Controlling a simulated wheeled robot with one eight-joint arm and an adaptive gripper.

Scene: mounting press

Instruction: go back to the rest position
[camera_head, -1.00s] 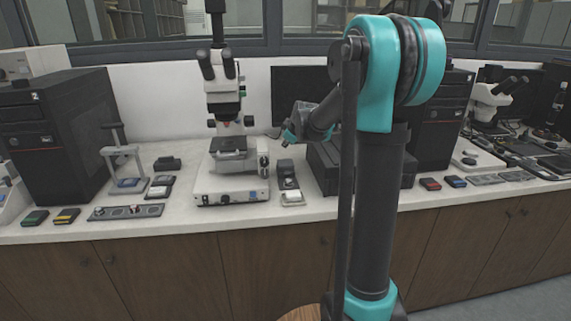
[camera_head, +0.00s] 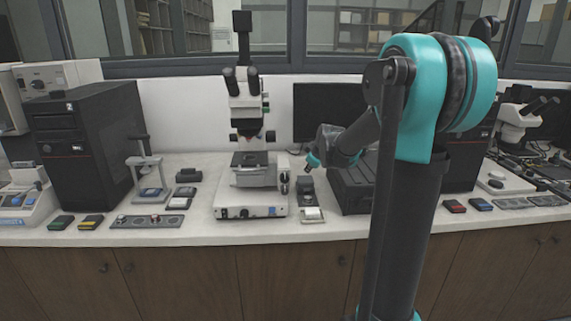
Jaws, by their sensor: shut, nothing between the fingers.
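My gripper (camera_head: 307,168) is small and dark at the end of my teal and black arm. It hangs over the bench, just right of the microscope, above a small dark device with a pale front (camera_head: 310,200). Its fingers look shut and no held object shows. The mounting press (camera_head: 147,175), a light frame with a top handle, stands on the bench left of the microscope. A blue-topped block sits at its base. My upright arm column hides part of the bench to the right.
The microscope (camera_head: 248,165) stands close left of my gripper. A black box (camera_head: 352,190) and a dark monitor (camera_head: 322,115) are to its right and behind. A grey strip (camera_head: 147,221) and coloured small cases (camera_head: 90,222) lie along the front edge. A black tower (camera_head: 85,150) stands left.

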